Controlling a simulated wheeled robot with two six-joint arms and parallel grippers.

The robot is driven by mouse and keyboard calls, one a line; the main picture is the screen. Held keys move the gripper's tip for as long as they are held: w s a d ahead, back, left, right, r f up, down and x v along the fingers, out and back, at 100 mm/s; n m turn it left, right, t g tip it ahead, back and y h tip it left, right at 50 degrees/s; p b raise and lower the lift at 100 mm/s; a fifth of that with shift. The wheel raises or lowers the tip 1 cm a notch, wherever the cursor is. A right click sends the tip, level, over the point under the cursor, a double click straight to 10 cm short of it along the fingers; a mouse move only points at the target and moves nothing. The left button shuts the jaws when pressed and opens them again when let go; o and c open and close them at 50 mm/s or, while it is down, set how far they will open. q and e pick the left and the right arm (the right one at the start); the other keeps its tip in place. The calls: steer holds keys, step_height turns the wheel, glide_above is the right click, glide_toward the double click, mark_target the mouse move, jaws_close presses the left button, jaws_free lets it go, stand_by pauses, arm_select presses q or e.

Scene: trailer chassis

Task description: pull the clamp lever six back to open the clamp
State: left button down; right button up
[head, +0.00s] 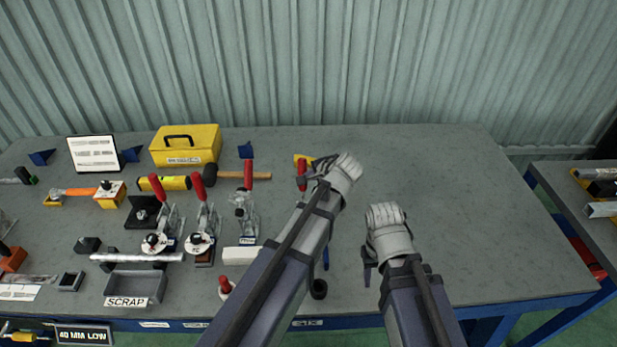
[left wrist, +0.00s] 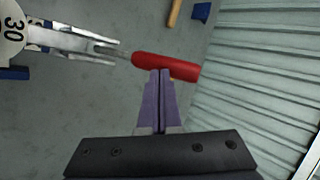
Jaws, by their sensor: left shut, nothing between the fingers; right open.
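A red clamp lever (head: 301,174) stands close to my left gripper (head: 315,170) in the head view. In the left wrist view the same red handle (left wrist: 170,66) lies across the tips of my left gripper (left wrist: 158,75), joined to a metal clamp arm (left wrist: 70,40). The fingers are shut with nothing between them, at or touching the handle's side; exact contact is unclear. A disc marked 30 shows beside that arm. My right gripper (head: 370,258) is open and empty over the bench.
Other red-handled clamps (head: 249,175) stand to the left on the grey bench (head: 440,180). A yellow toolbox (head: 186,146), a hammer (head: 240,175) and a scrap bin (head: 135,284) are also there. The bench's right side is clear. A corrugated wall rises behind.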

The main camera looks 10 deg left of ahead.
arm_select(q)
steer(key=shift+a, duration=0.1)
steer(key=w+a+f+m+g+h+p, duration=0.1)
steer(key=w+a+f+g, duration=0.1)
steer(key=w+g, duration=0.3)
steer(key=w+f, duration=0.1)
steer(key=w, duration=0.2)
steer(key=shift+f+h, duration=0.2)
steer(key=shift+h, duration=0.2)
steer(key=shift+w+a, duration=0.1)
steer(key=shift+a, duration=0.05)
stand_by(0.4)
